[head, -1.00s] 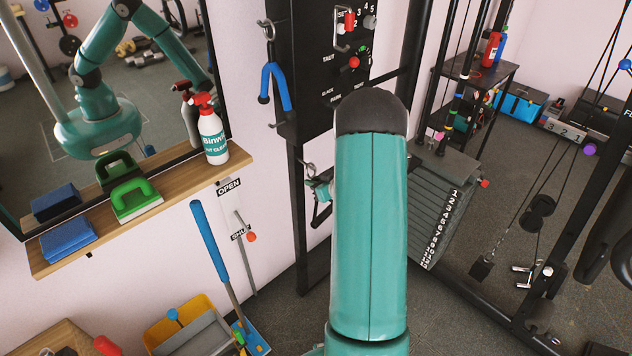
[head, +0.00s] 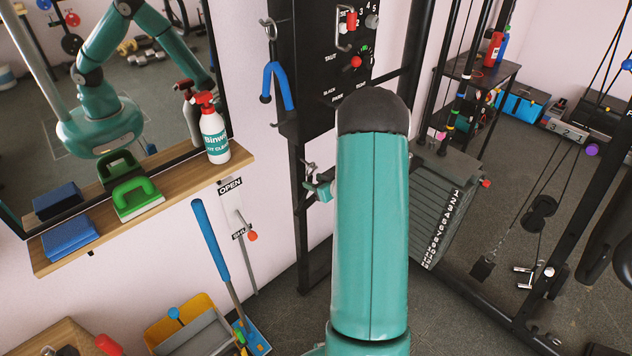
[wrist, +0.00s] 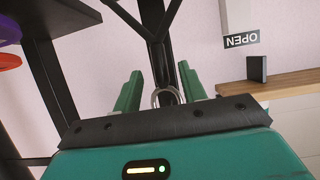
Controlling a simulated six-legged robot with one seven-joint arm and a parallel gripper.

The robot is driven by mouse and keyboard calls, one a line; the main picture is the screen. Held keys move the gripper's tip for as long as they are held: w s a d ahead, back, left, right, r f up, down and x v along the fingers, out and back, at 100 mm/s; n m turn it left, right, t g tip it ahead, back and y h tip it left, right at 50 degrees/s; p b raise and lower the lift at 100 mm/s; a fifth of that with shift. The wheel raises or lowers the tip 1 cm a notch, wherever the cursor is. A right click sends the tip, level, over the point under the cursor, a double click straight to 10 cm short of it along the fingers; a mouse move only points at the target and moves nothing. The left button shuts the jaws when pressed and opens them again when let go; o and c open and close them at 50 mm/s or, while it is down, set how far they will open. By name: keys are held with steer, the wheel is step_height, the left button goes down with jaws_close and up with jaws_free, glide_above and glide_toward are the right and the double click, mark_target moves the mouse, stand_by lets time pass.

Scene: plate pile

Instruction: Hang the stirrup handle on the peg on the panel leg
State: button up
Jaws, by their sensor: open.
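My gripper (wrist: 160,70) is open in the wrist view, its two green fingers spread apart. A silver ring (wrist: 168,97) sits between them, and dark straps spreading in a V, apparently the stirrup handle (wrist: 148,36), show beyond it against the black panel leg (wrist: 172,72). In the head view my gripper (head: 323,190) is beside the panel leg (head: 299,215), mostly hidden behind my arm. A small silver piece (head: 311,168) shows just above it. I cannot tell whether this is the ring or the peg, or whether the ring is on the peg.
A blue handle (head: 275,85) hangs on a hook at the panel's left edge. A weight stack (head: 440,215) stands to the right.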

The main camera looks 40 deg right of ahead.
steer(key=v, duration=1.3)
steer(key=shift+s+r, duration=0.2)
steer(key=shift+s, duration=0.1)
steer(key=w+a+r+n+g+y, duration=0.1)
steer(key=a+r+g+y, duration=0.4)
steer(key=a, duration=0.8)
steer(key=w+a+r+n+g+y, duration=0.1)
steer(key=a+r+y, duration=0.1)
steer(key=a+r, duration=0.85)
steer(key=s+a+r+m+h, duration=0.1)
steer(key=s+a+r+h, duration=0.2)
steer(key=s+a, duration=0.3)
steer(key=s+a+r+m+g+h, duration=0.1)
steer(key=s+a+r+h, duration=0.2)
steer(key=s+a, duration=0.4)
steer(key=shift+s+g+h, duration=0.3)
steer(key=shift+s+h, duration=0.2)
steer(key=shift+s, duration=0.05)
